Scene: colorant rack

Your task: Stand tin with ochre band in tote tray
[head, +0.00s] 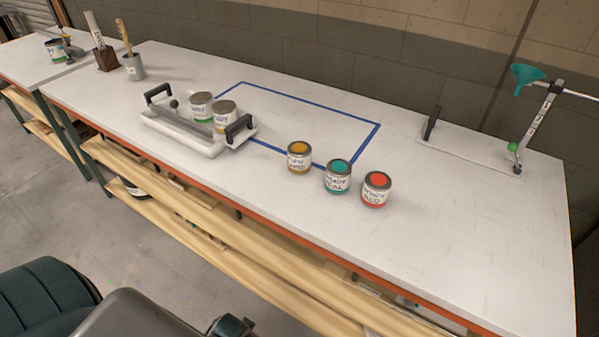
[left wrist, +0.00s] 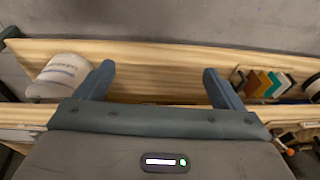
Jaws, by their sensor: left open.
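The tin with the ochre band (head: 299,159) stands upright on the white bench in the head view, its lid spot ochre, left of a teal tin and touching or close to the blue tape line. The tote tray (head: 170,137), pale with dark upright handles, stands on the bench to its left. Two tins (head: 201,107) stand in its right part; the nearer one (head: 223,117) is partly hidden by a handle. My left gripper (left wrist: 160,76) is open and empty in the left wrist view, above the wooden shelf below the bench top. My right gripper is not in view.
A teal tin (head: 338,176) and a red tin (head: 376,189) stand right of the ochre one. A blue tape outline (head: 310,102) lies behind. The front right bench is clear.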

